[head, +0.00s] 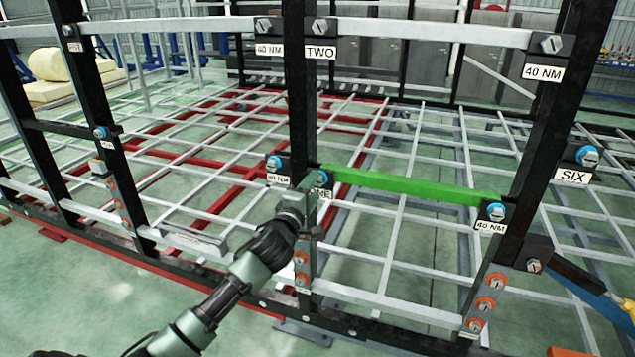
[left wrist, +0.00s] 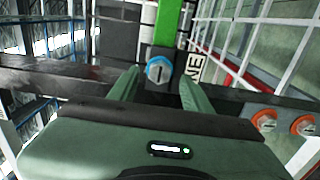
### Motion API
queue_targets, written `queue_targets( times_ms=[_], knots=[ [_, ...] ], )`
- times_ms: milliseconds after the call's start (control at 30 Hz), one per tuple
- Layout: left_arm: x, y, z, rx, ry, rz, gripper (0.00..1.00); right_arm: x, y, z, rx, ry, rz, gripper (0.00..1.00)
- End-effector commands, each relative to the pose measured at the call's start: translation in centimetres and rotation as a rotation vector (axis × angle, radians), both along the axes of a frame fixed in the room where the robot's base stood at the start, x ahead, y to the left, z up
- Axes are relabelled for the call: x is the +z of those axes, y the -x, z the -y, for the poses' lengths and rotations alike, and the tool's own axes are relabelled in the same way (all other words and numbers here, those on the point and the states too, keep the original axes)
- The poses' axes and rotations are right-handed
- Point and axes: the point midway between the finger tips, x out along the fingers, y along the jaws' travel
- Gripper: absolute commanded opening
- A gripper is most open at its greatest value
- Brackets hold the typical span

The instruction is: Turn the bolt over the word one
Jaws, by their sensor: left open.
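The bolt over the word one shows in the left wrist view (left wrist: 159,70) as a slotted head with a blue ring, on a dark post below a green bar. The white label (left wrist: 193,67) beside it is partly covered by a finger. In the head view my left gripper (head: 318,187) is at the post, at the left end of the green bar (head: 410,185), and hides the bolt and part of its label. Its fingers (left wrist: 160,84) are open, one on each side of the bolt head. I cannot tell whether they touch it. My right gripper is not in view.
The bolt over TWO (head: 320,25) has no blue ring. Several orange-ringed bolts (head: 302,258) line the post lower down.

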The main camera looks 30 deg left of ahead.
Motion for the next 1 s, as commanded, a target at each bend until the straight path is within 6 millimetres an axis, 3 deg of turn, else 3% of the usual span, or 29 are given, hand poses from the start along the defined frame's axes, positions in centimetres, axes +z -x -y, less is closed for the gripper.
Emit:
queue_targets(
  times_ms=[200, 567, 733, 1000],
  knots=[
    [0.1, -2.3, -0.6, 0.001, -0.001, 0.0, 0.49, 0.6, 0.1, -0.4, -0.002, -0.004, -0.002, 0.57],
    [-0.1, -2.8, -0.7, -0.001, -0.001, 0.0, 0.49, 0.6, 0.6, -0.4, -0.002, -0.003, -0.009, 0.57],
    [-0.1, -2.8, -0.7, -0.001, -0.001, -0.001, 0.02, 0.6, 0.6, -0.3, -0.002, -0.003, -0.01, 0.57],
    [-0.1, -2.8, -0.7, 0.0, -0.012, -0.004, 0.0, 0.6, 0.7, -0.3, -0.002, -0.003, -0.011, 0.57]
  ],
)
